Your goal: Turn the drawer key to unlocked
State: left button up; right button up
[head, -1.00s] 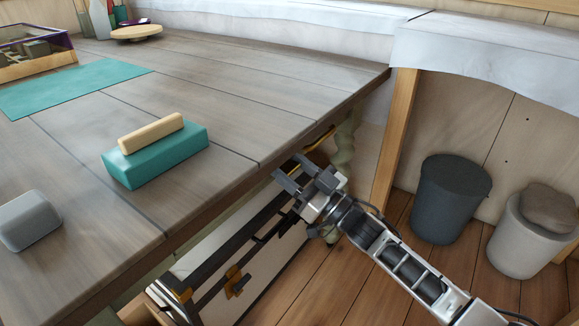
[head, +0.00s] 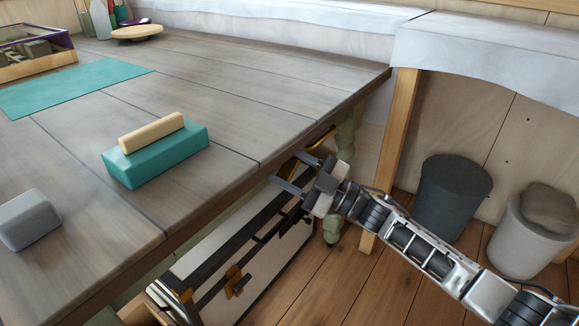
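My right gripper (head: 284,170) is at the table's right edge, its two fingers pointing left toward the edge. The fingers are apart and I see nothing between them. I cannot make out the drawer key or its lock; the tabletop edge and the gripper may hide them. My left gripper is not in view.
The wooden table (head: 240,105) bears a teal block with a wooden handle (head: 155,155), a grey block (head: 28,220) and a teal mat (head: 70,88). A white case with yellow latches (head: 262,270) is below the edge. Dark (head: 450,200) and pale bins (head: 520,240) stand right.

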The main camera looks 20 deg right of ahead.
jog(key=n+g, duration=0.2)
jog(key=n, duration=0.1)
jog(key=shift+n, duration=0.4)
jog(key=n+g+p, duration=0.1)
jog(key=n, duration=0.2)
jog(key=shift+n+g, duration=0.3)
jog(key=shift+n, duration=0.6)
jog(key=shift+f+n+g+h+p, duration=0.1)
jog(key=shift+n+g+h+p, duration=0.25)
jog(key=shift+n, duration=1.05)
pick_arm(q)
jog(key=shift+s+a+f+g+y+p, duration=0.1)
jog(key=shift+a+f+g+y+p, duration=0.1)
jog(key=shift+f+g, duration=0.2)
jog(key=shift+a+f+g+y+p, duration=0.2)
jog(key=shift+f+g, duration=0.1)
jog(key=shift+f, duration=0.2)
pick_arm(e)
jog(key=shift+n+h, duration=0.25)
jog(key=shift+n, duration=0.15)
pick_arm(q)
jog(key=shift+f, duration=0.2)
pick_arm(e)
jog(key=shift+f, duration=0.1)
